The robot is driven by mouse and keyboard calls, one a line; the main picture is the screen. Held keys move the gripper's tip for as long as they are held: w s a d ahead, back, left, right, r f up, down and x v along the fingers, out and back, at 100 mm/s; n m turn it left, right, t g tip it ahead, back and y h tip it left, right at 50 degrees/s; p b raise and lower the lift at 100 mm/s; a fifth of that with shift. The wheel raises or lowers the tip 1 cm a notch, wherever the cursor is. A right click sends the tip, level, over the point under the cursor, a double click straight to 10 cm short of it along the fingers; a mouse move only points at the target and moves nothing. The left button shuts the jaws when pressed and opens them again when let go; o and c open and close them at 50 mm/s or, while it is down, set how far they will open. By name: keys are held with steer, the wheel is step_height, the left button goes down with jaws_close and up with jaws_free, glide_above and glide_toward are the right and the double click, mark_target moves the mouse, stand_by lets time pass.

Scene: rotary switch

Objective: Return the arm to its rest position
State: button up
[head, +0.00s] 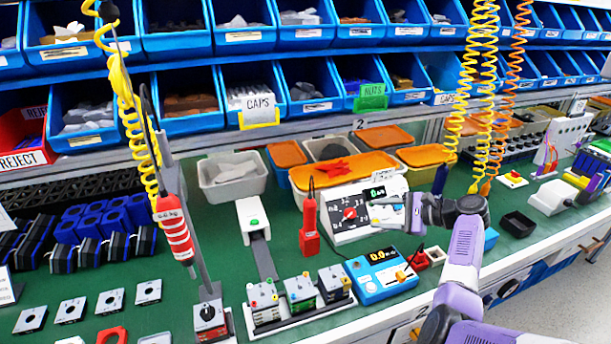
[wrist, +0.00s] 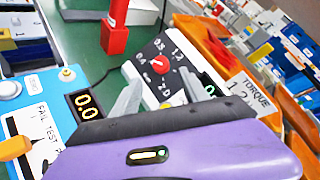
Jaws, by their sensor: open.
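My arm reaches in from the lower right in the head view. My gripper (head: 408,212) is beside the right side of a white dial panel (head: 343,235). The panel has a red rotary knob (head: 349,213) on a dark face. In the wrist view my gripper (wrist: 162,92) has its two grey fingers apart, with nothing held between them. The red knob (wrist: 159,64) shows beyond the fingertips, apart from them. Dial numbers ring the knob, and my purple wrist hides the panel's lower part.
A blue tester (head: 382,275) with a lit display stands in front of the panel. A red tool (head: 309,228) stands left of it. Orange-lidded bins (head: 345,168) are behind. Yellow coiled cords (head: 480,90) hang near my arm.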

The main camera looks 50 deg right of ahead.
steer(key=s+d+n+g+h, duration=0.2)
steer(key=s+d+h, duration=0.1)
steer(key=d+h, duration=0.5)
steer(key=s+a+n+h, duration=0.1)
steer(key=a+n, duration=0.3)
steer(key=a, duration=0.4)
steer(key=s+a+n+h, duration=0.1)
steer(key=a+n, duration=0.3)
steer(key=a, duration=0.4)
steer(key=s+a+n+t+h, duration=0.1)
steer(key=a+n, duration=0.3)
steer(key=a, duration=0.4)
steer(key=shift+s+a+f+h, duration=0.1)
steer(key=shift+s+a+h, duration=0.1)
steer(key=shift+h, duration=0.3)
steer(key=s+a+r+n+t+y, duration=0.2)
steer(key=s+a+r+n, duration=0.1)
steer(key=a, duration=0.6)
steer(key=s+a+r+n+t+y, duration=0.1)
steer(key=s+a+r+n+y, duration=0.2)
steer(key=a, duration=0.6)
steer(key=s+a+r+n+t+y, duration=0.2)
steer(key=s+a+n, duration=0.2)
steer(key=a, duration=0.5)
steer(key=s+a+f+n+g+y, duration=0.1)
steer(key=s+a+n+g+y, duration=0.1)
steer(key=s+a, duration=0.3)
steer(key=shift+s+a+f+y, duration=0.25)
steer(key=shift+s+f+y, duration=0.15)
steer(key=shift+s+y, duration=0.25)
